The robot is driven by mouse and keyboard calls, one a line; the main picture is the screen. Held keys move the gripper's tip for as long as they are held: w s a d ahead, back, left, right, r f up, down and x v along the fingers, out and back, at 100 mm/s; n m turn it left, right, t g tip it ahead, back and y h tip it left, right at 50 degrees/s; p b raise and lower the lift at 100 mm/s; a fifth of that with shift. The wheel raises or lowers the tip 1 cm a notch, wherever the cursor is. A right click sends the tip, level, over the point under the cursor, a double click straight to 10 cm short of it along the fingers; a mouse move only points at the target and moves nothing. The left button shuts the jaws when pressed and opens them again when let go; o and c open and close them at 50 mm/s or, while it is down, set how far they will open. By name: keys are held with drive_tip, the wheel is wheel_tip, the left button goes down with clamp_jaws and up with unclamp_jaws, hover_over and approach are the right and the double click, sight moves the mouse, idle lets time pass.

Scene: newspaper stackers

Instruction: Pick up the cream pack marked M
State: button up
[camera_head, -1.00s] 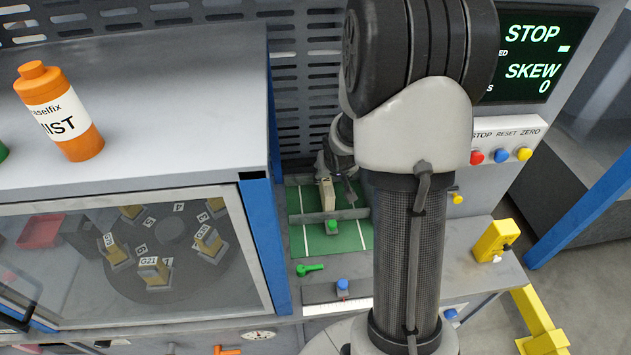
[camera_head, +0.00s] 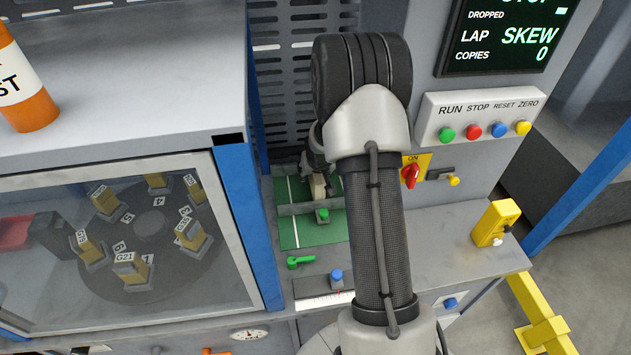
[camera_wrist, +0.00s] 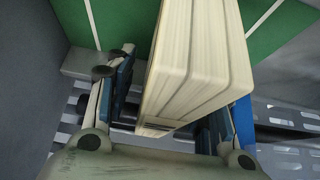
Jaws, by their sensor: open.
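A cream pack (camera_head: 318,186) stands on the green mat (camera_head: 322,234) in the bay below the slotted back panel. In the wrist view the pack (camera_wrist: 195,55) is a large cream block with rounded edges and page-like layers. Its M mark cannot be seen. My gripper (camera_wrist: 170,100) is open, with one finger on each side of the near end of the pack. I cannot tell whether either finger touches it. In the head view my gripper (camera_head: 317,166) is small and partly hidden behind my arm.
A blue post (camera_head: 246,215) and a windowed cabinet with a carousel (camera_head: 150,245) stand left. A button panel (camera_head: 480,115) and yellow box (camera_head: 496,222) are right.

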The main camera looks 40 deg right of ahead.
drive_tip(key=shift+w+f, duration=0.1)
drive_tip(key=shift+f, duration=0.15)
drive_tip(key=shift+r, duration=0.1)
drive_tip(key=shift+c, duration=0.4)
clamp_jaws()
